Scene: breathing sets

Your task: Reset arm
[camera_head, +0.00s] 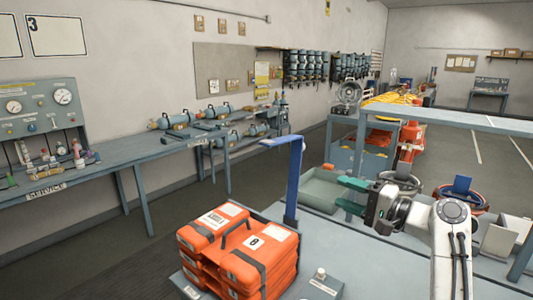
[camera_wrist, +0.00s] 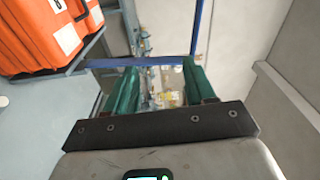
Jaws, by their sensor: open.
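My gripper (camera_head: 354,195) has green fingers and is raised above the grey table at the lower right of the head view. In the wrist view my gripper (camera_wrist: 158,92) shows its two green fingers spread apart with nothing held between them. My white arm reaches in from the lower right of the head view. The stacked orange cases (camera_head: 240,250) stand on the table to the left of the gripper, apart from it. They also show at the upper left of the wrist view (camera_wrist: 45,35).
A blue post (camera_head: 294,185) rises from the table between the cases and my gripper. A workbench (camera_head: 140,152) with gauges and small parts runs along the left wall. Open floor (camera_head: 170,245) lies between bench and table.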

